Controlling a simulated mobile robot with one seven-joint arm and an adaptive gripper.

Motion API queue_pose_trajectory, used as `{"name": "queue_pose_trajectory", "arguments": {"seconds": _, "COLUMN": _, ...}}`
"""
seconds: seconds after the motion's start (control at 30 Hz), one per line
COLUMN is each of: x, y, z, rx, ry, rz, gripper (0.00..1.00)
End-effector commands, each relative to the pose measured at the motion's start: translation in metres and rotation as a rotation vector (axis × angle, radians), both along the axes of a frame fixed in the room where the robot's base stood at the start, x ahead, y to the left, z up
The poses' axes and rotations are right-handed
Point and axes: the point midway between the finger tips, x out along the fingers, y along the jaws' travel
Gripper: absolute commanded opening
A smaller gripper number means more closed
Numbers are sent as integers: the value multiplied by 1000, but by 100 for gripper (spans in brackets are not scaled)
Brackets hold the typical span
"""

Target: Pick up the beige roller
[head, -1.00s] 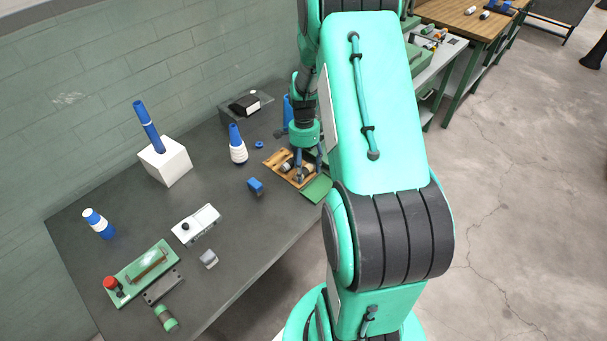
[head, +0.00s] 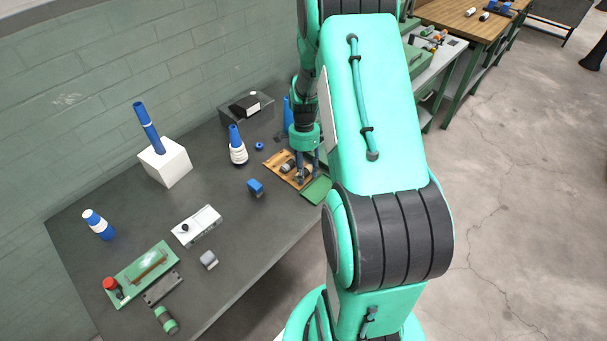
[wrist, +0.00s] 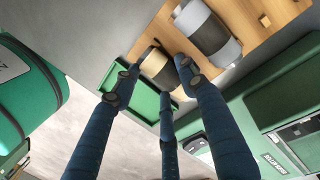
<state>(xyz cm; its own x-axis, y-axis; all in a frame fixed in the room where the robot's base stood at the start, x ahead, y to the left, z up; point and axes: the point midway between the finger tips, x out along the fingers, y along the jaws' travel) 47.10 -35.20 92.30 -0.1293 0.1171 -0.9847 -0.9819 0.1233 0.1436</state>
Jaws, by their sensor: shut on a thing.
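The beige roller (wrist: 157,67), with a dark end, is between the fingers of my gripper (wrist: 160,72) in the wrist view. My gripper is shut on it, above or at the edge of a wooden board. I cannot tell whether the roller still touches the board. In the head view my gripper (head: 306,172) is over the right part of the wooden board (head: 273,161), and its fingers hide most of the beige roller.
A grey and black roller (wrist: 206,32) lies on the board beside my fingers. A green tray (head: 317,190) is next to the board. A blue block (head: 255,187) and a blue-and-white cone (head: 237,150) stand to the left on the dark table (head: 230,262).

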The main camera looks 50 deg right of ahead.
Motion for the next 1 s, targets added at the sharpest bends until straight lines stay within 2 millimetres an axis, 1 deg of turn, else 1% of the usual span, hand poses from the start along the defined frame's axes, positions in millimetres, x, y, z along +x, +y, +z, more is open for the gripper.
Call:
{"name": "queue_pose_trajectory", "arguments": {"seconds": 0.03, "x": 3, "y": -2, "z": 1, "rx": -5, "ry": -6, "rz": -1, "gripper": 12}}
{"name": "queue_pose_trajectory", "arguments": {"seconds": 0.27, "x": 4, "y": -3, "z": 3, "rx": -7, "ry": -9, "rz": -1, "gripper": 12}}
{"name": "queue_pose_trajectory", "arguments": {"seconds": 0.3, "x": 4, "y": -3, "z": 5, "rx": -7, "ry": -9, "rz": -1, "gripper": 7}}
{"name": "queue_pose_trajectory", "arguments": {"seconds": 0.33, "x": 4, "y": -3, "z": 6, "rx": -8, "ry": -10, "rz": -1, "gripper": 6}}
{"name": "queue_pose_trajectory", "arguments": {"seconds": 0.37, "x": 4, "y": -3, "z": 7, "rx": -8, "ry": -10, "rz": -1, "gripper": 0}}
{"name": "queue_pose_trajectory", "arguments": {"seconds": 0.57, "x": 3, "y": -2, "z": 25, "rx": -6, "ry": -7, "rz": -1, "gripper": 0}}
{"name": "queue_pose_trajectory", "arguments": {"seconds": 0.67, "x": 3, "y": -2, "z": 39, "rx": -6, "ry": -7, "rz": -1, "gripper": 0}}
{"name": "queue_pose_trajectory", "arguments": {"seconds": 1.0, "x": -47, "y": 35, "z": 44, "rx": -4, "ry": -4, "rz": -1, "gripper": 0}}
